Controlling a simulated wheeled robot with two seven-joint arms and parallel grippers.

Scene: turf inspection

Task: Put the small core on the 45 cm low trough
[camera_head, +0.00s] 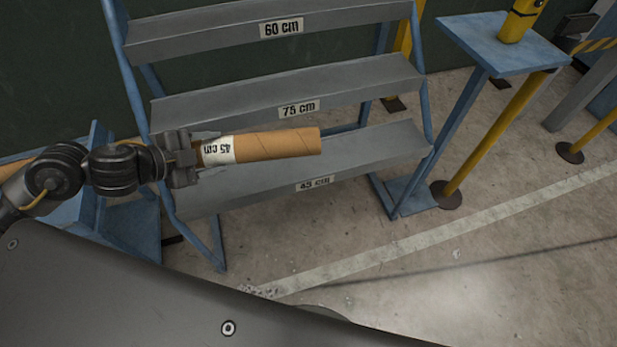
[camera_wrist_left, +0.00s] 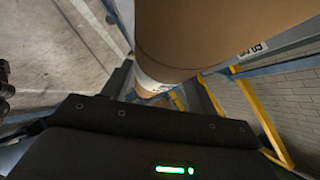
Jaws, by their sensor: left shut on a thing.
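The small core (camera_head: 280,144) is a brown cardboard tube with a white "45 cm" label at its left end. My left gripper (camera_head: 190,155) is shut on that labelled end and holds the core roughly level. In the head view the core overlaps the left part of the low trough (camera_head: 370,150), which is grey and labelled 45 cm; I cannot tell if they touch. In the left wrist view the core (camera_wrist_left: 215,35) fills the upper middle, close to the camera. My right gripper is not in view.
Above the low trough are grey troughs labelled 75 cm (camera_head: 350,85) and 60 cm (camera_head: 200,36), both empty where seen. A blue stand (camera_head: 500,45) with a yellow object is at the right, beside yellow posts (camera_head: 490,140). The floor in front is clear.

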